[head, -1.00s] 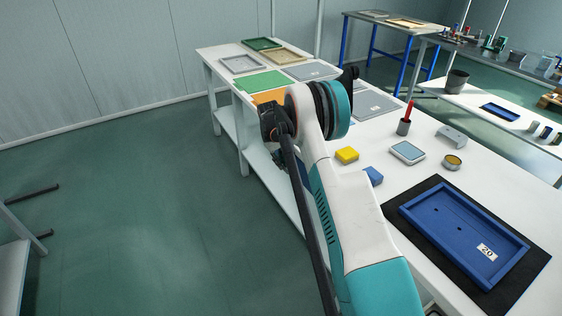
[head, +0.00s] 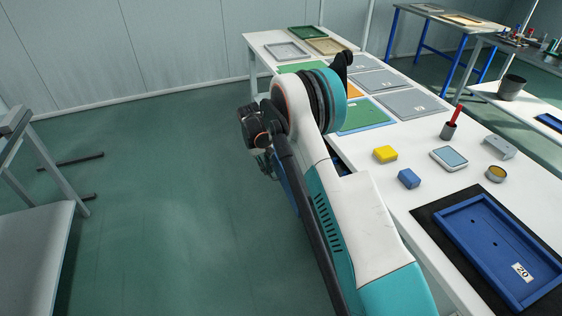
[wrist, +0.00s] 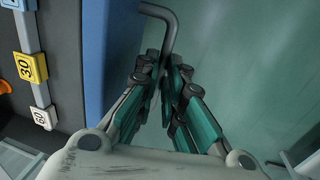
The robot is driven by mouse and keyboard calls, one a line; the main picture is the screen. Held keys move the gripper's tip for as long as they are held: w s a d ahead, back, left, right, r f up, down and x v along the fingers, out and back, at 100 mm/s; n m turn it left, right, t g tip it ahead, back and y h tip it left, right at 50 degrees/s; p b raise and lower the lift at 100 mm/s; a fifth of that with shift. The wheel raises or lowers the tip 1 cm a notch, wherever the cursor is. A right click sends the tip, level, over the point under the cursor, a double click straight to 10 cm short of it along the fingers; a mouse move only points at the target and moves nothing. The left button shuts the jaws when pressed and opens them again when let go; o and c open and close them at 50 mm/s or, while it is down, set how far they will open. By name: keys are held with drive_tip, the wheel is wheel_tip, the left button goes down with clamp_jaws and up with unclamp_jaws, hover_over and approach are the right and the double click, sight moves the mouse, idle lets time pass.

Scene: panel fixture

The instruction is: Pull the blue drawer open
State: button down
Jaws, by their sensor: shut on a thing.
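In the wrist view the blue drawer front (wrist: 93,60) stands at the left as a tall flat face. A dark grey bent handle (wrist: 172,30) comes off it at the top and runs down between my fingers. My gripper (wrist: 166,75) has its teal-padded fingers closed around the handle bar. In the head view my gripper (head: 268,165) is low beside the left side of the white table, mostly hidden by my own arm. A strip of blue (head: 290,190) shows behind the arm there; most of the drawer is hidden.
The white table (head: 375,205) carries a yellow block (head: 385,154), a blue block (head: 409,178), a cup with a red tool (head: 450,125) and a blue tray (head: 480,235). Green floor (head: 160,200) left of my arm is clear. A grey bench (head: 35,245) stands at far left.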

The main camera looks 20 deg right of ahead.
drive_tip(key=shift+a, duration=1.75)
drive_tip(key=c, duration=1.7)
unclamp_jaws()
drive_tip(key=r, duration=0.4)
drive_tip(key=a+r, duration=0.1)
drive_tip(key=r, duration=0.3)
drive_tip(key=a+r, duration=0.1)
drive_tip(key=r, duration=0.2)
drive_tip(key=shift+s+a+r, duration=0.1)
drive_tip(key=shift+r, duration=0.3)
